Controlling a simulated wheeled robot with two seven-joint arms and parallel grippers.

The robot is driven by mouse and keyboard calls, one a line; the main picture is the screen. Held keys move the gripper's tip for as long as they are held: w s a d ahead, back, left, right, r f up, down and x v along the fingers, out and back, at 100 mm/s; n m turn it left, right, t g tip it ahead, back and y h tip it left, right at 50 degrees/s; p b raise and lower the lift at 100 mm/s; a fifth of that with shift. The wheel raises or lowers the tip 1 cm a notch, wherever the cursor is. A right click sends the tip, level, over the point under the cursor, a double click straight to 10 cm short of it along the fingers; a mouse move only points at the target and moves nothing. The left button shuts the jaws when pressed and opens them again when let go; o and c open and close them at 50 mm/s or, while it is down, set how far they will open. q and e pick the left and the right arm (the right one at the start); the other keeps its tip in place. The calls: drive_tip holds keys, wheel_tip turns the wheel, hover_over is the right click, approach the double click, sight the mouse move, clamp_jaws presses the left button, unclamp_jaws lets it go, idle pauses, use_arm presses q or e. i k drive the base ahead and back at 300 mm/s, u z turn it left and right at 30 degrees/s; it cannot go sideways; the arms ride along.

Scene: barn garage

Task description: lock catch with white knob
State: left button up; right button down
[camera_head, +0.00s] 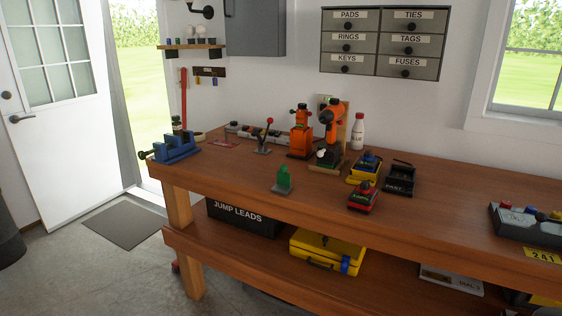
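A small white knob (321,153) shows at the front of the black-and-orange device (331,132) on the workbench. The device stands on a wooden board with a green part low on it. The catch itself is too small to make out, so I cannot tell whether it is locked. Neither of my grippers is in view.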

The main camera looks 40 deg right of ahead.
sight(321, 153)
drive_tip(key=i, duration=1.4)
drive_tip(key=z, duration=1.05)
